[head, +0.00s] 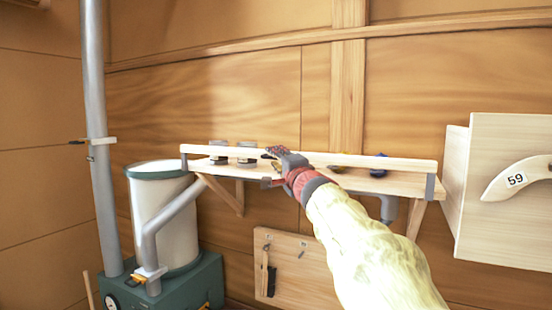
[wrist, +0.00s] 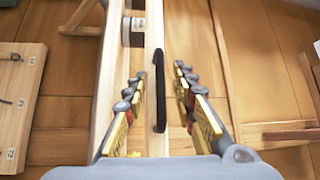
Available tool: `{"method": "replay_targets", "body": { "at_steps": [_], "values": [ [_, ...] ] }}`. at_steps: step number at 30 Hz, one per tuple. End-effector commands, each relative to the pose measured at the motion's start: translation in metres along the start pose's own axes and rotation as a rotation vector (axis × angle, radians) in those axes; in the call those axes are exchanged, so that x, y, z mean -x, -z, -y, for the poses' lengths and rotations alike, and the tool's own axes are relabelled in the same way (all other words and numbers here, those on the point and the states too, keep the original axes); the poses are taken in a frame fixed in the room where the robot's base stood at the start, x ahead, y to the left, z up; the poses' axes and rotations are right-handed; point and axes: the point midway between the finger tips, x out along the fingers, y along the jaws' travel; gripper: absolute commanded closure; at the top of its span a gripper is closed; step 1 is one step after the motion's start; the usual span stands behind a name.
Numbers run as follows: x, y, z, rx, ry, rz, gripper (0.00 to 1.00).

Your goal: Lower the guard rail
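The guard rail (head: 375,161) is a pale wooden bar along the front of a wall shelf (head: 385,183), raised above the shelf board, with grey end brackets. In the wrist view the rail (wrist: 155,30) runs top to bottom and carries a black bar handle (wrist: 160,92). My gripper (head: 272,167) is at the middle of the rail in the head view, hiding part of it. In the wrist view my gripper (wrist: 160,72) is open, one finger on each side of the rail and handle. I see gaps beside the handle; depth contact is unclear.
A white cylinder (head: 163,215) and grey pipe (head: 97,150) stand at left. A wooden box (head: 500,190) is at right, a hook board (head: 290,270) below.

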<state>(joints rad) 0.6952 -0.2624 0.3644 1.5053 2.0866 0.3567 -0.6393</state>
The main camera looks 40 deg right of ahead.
Motion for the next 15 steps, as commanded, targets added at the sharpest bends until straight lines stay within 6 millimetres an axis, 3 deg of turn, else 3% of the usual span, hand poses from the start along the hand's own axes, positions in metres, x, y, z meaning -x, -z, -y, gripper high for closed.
{"method": "replay_targets", "body": {
  "at_steps": [3, 15],
  "values": [
    [0.0002, -0.0001, 0.0, 0.0, 0.0, 0.0, 0.73],
    [0.0004, -0.0002, 0.0001, 0.0, 0.0, 0.0, 0.96]
  ]
}}
